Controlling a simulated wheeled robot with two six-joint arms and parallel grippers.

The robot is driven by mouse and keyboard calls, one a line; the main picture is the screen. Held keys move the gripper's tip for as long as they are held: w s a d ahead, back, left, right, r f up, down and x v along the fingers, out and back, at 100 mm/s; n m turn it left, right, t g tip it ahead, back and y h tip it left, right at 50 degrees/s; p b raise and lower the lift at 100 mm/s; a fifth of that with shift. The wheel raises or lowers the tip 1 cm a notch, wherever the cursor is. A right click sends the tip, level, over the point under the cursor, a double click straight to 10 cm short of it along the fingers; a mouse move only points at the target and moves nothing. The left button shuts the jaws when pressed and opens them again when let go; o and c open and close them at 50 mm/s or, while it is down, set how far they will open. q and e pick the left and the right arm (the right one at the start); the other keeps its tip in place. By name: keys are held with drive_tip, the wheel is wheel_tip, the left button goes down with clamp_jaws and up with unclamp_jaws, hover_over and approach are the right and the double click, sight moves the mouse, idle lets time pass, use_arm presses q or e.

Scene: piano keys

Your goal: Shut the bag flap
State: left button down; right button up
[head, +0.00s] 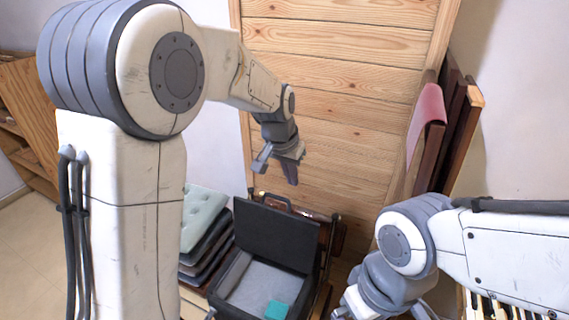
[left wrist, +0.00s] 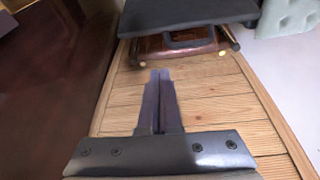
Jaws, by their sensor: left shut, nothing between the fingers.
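A dark bag (head: 234,310) stands open at the bottom middle of the head view. Its black flap (head: 275,240) is raised upright at the back, with a handle (head: 277,202) at its top edge. The flap also shows at the top of the left wrist view (left wrist: 190,14), with the handle (left wrist: 192,42) beside it. My left gripper (head: 291,178) hangs above the flap, apart from it, its fingers together and empty; it also shows in the left wrist view (left wrist: 160,78). My right gripper (head: 345,306) is at the bottom edge, partly cut off, so its fingers are unclear.
A teal item (head: 278,310) lies inside the bag. Stacked cushions (head: 205,215) stand left of it. A wooden plank panel (head: 335,110) rises behind. Folded wooden chairs or frames with a pink cloth (head: 428,110) lean at right. Piano keys (head: 490,308) show at bottom right.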

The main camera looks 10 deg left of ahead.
use_arm(q)
drive_tip(key=w+a+p, duration=0.1)
drive_tip(key=w+a, duration=0.4)
drive_tip(key=w+p+x, duration=0.1)
drive_tip(key=p+x, duration=0.2)
drive_tip(key=x, duration=0.6)
drive_tip(key=shift+n+t, duration=0.4)
drive_tip(key=s, duration=0.1)
drive_tip(key=s+p, duration=0.1)
drive_tip(key=s, duration=0.2)
drive_tip(key=shift+s+a+r, duration=0.15)
drive_tip(key=shift+a+r, duration=0.1)
drive_tip(key=shift+a, duration=0.1)
use_arm(e)
wheel_tip(320, 180, up, 6)
drive_tip(key=shift+r, duration=0.25)
drive_tip(key=shift+s, duration=0.1)
